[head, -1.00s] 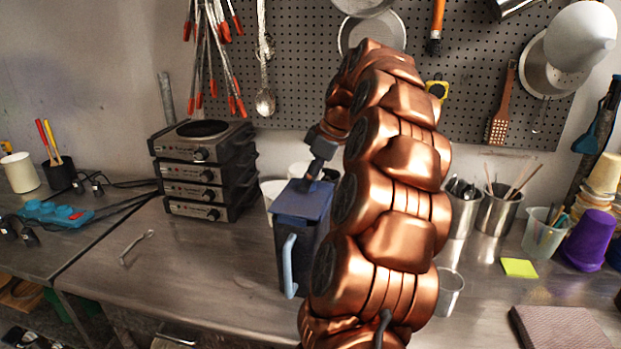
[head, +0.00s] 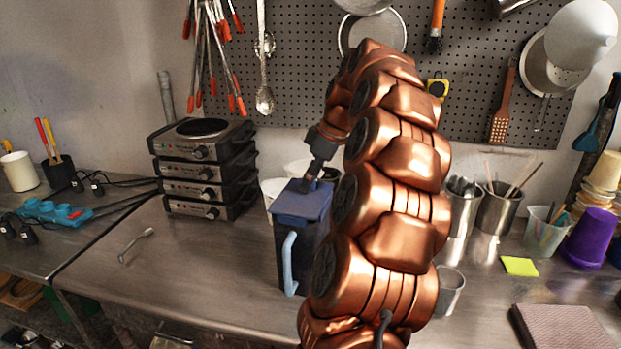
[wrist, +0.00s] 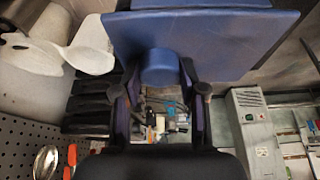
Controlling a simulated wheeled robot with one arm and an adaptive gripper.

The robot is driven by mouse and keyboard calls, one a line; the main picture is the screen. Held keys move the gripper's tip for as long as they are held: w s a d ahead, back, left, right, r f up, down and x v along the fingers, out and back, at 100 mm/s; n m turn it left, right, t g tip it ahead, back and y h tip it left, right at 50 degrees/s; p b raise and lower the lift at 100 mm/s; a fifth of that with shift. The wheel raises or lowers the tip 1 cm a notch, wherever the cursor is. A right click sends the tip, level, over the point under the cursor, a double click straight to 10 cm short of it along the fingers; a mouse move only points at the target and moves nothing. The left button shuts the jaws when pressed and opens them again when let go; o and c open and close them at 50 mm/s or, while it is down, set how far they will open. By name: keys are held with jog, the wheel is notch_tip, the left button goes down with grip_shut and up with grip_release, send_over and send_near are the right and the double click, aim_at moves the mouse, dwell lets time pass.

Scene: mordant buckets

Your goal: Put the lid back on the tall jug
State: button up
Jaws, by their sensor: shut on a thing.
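The tall jug (head: 283,262) is dark with a light blue handle (head: 290,264) and stands upright on the steel bench, partly hidden behind my arm. The flat blue square lid (head: 296,203) is over the jug's mouth. I cannot tell whether it rests fully on the rim or sits slightly above. My gripper (head: 312,180) is above the lid and shut on its knob. In the wrist view my gripper (wrist: 160,85) has a finger on each side of the round blue knob (wrist: 160,67), and the lid plate (wrist: 225,38) spreads beyond it.
A stack of black hotplates (head: 205,165) stands left of the jug. White buckets (head: 271,188) are close behind it. Steel cups with utensils (head: 497,213) and a purple cup (head: 590,240) stand right of my arm.

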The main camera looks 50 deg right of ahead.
jog(key=shift+f+b, duration=0.4)
dwell(0.5)
jog(key=o, duration=1.7)
jog(key=shift+r, duration=0.1)
jog(key=shift+r+p, duration=1.4)
jog(key=shift+r, duration=2.05)
jog(key=shift+c, duration=0.3)
grip_shut()
